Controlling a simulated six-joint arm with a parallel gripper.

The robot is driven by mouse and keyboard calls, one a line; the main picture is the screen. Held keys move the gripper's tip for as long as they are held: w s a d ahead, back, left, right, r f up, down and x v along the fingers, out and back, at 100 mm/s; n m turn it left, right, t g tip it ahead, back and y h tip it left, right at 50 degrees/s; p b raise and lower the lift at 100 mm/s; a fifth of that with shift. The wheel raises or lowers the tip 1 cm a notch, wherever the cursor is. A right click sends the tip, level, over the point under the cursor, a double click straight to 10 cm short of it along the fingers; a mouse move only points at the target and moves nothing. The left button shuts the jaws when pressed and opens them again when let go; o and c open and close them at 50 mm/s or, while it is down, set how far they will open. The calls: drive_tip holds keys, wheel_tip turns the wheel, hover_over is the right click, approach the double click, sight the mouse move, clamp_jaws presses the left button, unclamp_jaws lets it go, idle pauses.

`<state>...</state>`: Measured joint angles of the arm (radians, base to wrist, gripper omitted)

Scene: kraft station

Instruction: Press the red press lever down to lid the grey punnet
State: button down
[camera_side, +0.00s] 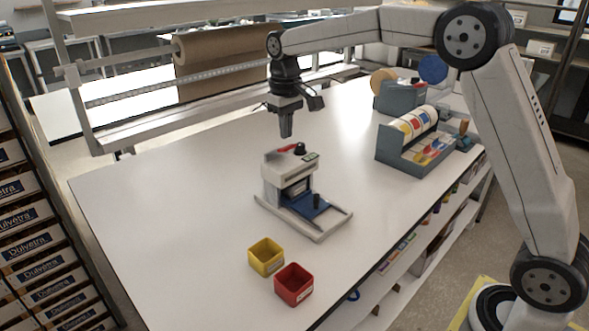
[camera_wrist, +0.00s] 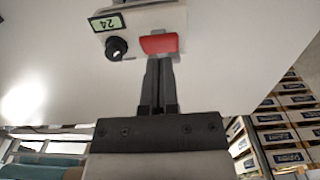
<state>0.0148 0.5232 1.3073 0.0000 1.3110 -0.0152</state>
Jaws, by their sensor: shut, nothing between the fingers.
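The lidding press (camera_side: 288,172) stands on the white table, with its red press lever (camera_side: 287,149) on top. My gripper (camera_side: 286,134) points down with its fingers shut and empty, a little above the lever; a small gap shows between them. In the wrist view the red lever (camera_wrist: 159,44) lies just beyond the tips of my gripper (camera_wrist: 158,60). The press has a black knob (camera_wrist: 117,47) and a small display reading 24 (camera_wrist: 107,23). A blue tray with a black handle (camera_side: 310,206) sits at the front of the press. I cannot make out the grey punnet.
A yellow bin (camera_side: 266,257) and a red bin (camera_side: 294,285) stand in front of the press. A grey dispenser with coloured rolls (camera_side: 413,145) stands at the right. A brown paper roll (camera_side: 222,50) hangs behind. The table left of the press is clear.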

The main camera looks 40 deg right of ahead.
sight(286, 147)
drive_tip(key=shift+f, duration=2.4)
idle(0.8)
drive_tip(key=shift+r, duration=0.2)
idle(0.4)
drive_tip(key=shift+r, duration=4.4)
drive_tip(key=shift+f, duration=0.1)
drive_tip(key=shift+s+f, duration=0.35)
drive_tip(key=shift+f, duration=0.15)
drive_tip(key=s+f+t, duration=0.1)
drive_tip(key=s+f, duration=0.5)
drive_tip(key=s, duration=0.1)
drive_tip(key=s+f, duration=0.6)
drive_tip(key=s, duration=0.2)
drive_tip(key=s+f+t, duration=0.1)
drive_tip(key=s+f, duration=0.5)
drive_tip(key=s, duration=0.2)
drive_tip(key=shift+s+a+f+t, duration=0.1)
drive_tip(key=shift+s+a+t, duration=0.1)
drive_tip(key=shift+a+t, duration=0.15)
